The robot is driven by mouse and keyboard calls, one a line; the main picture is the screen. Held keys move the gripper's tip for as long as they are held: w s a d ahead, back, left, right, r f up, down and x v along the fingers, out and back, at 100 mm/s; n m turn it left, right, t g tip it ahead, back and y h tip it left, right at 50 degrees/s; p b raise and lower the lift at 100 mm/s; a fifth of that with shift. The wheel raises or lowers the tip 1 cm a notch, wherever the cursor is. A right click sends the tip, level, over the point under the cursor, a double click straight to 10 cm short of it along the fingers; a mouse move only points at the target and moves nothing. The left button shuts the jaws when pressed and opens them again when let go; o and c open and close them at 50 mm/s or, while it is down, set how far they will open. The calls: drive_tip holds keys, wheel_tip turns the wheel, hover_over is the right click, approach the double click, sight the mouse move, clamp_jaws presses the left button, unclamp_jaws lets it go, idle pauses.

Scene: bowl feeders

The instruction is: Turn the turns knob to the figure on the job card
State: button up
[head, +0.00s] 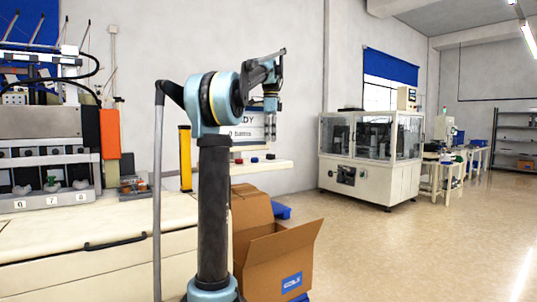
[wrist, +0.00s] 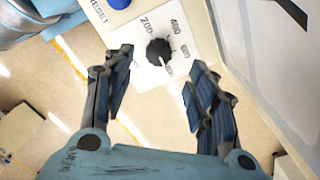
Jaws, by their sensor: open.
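The black turns knob (wrist: 158,51) sits on a white dial plate (wrist: 185,27) in the wrist view, with figures that look like 200, 400 and 600 around it. A pale mark shows at the knob's lower right edge; I cannot tell surely which figure it faces. My gripper (wrist: 160,72) is open, its two dark fingers apart to the left and right just below the knob in the picture, holding nothing. In the head view my gripper (head: 271,132) hangs over a pale ledge (head: 281,165). A sign behind it is partly hidden by my arm; no job card figure is readable.
A blue button (wrist: 119,3) marked RESET lies beside the dial plate. Red (head: 254,159) and blue (head: 270,156) buttons show on the ledge. An open cardboard box (head: 277,263) stands below. An enclosed machine (head: 370,155) stands farther back; the floor at right is clear.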

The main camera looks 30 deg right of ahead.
sight(271, 157)
drive_tip(key=shift+f, duration=3.4)
drive_tip(key=c, duration=1)
